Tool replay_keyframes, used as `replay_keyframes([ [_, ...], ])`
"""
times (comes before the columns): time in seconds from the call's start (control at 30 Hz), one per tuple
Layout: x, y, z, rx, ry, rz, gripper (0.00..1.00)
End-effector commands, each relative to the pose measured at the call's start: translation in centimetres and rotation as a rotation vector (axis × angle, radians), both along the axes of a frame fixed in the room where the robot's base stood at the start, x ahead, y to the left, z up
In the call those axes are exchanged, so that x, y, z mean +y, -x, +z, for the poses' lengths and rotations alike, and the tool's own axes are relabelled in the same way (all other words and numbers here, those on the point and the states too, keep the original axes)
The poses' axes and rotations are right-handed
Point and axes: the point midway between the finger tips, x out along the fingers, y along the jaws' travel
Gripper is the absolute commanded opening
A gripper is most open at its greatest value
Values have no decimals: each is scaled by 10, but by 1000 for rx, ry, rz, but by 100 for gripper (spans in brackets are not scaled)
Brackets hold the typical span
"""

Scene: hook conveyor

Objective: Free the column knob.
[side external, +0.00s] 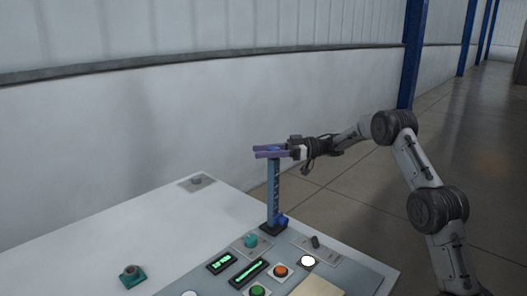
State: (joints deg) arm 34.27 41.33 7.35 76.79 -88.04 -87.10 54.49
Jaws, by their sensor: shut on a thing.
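A blue-grey column (273,190) stands upright on a dark base at the back edge of the grey control panel (372,283). A small bright blue part (281,219) sits at its foot. My gripper (270,151) reaches in from the right at the top of the column. Its two purple fingers lie level around the column's top, and they are shut on the blue knob there. The knob is mostly hidden between the fingers.
The panel carries a teal knob (250,240), green displays (254,271), an orange button (280,271), a green button (257,291) and a white button (308,261). A teal block (132,275) sits on the white table (140,225), which is largely clear.

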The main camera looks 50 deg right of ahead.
Motion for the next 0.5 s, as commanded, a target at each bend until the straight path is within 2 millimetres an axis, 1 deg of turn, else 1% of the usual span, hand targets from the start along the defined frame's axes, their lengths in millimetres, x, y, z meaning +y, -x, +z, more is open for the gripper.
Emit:
replay_keyframes([
  [0.2,2,5,-1,-1,0,188,0],
  [0.5,4,10,-1,0,-1,364,0],
])
